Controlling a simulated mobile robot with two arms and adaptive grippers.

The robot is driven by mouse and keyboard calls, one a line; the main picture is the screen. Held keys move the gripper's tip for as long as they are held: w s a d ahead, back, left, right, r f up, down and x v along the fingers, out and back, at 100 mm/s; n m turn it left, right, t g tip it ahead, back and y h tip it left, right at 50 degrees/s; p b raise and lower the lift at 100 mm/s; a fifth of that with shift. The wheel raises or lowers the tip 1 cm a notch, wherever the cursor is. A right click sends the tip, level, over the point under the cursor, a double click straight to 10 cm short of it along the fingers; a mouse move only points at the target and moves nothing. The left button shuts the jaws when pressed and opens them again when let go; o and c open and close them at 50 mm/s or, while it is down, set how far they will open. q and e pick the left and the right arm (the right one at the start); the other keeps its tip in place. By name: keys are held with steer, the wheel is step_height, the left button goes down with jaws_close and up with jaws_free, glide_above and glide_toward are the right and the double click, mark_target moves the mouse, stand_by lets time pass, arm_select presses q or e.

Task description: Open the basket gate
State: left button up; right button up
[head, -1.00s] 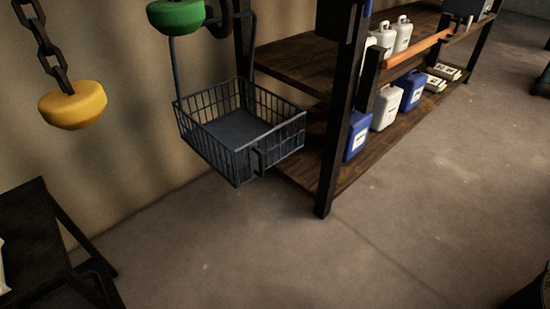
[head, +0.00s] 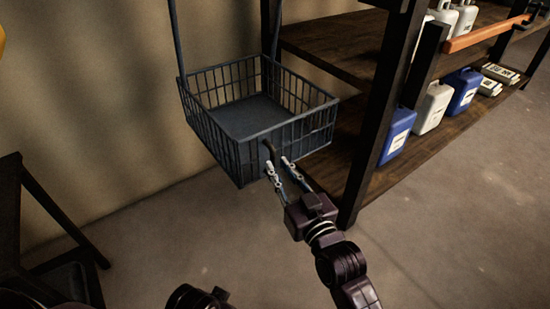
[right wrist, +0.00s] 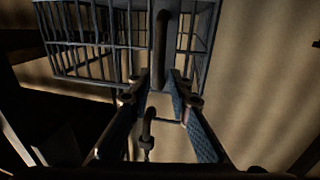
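The blue-grey wire basket (head: 215,137) hangs from thin rods beside the wall, with its open top and solid floor showing. A dark curved handle (head: 269,153) stands on its near side, by the front corner. The gate looks closed. My right gripper (head: 279,167) is at this handle, its two thin fingers apart. In the right wrist view the handle (right wrist: 160,50) rises just beyond and between the parted fingertips (right wrist: 156,82). I cannot tell whether either finger touches it. My left gripper's fingers do not show.
A wooden shelf rack (head: 335,50) with a dark post (head: 388,110) stands close to the right of the basket. It holds blue and white canisters (head: 432,108). A dark stand (head: 45,225) is at the left. The floor in front is clear.

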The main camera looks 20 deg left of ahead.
mark_target(274, 160)
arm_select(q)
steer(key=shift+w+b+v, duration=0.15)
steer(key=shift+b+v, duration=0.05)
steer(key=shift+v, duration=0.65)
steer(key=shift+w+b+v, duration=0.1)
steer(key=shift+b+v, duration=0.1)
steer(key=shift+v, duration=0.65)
arm_select(e)
steer(key=shift+x, duration=2.4)
steer(key=shift+f, duration=0.1)
steer(key=shift+c, duration=0.2)
jaws_close()
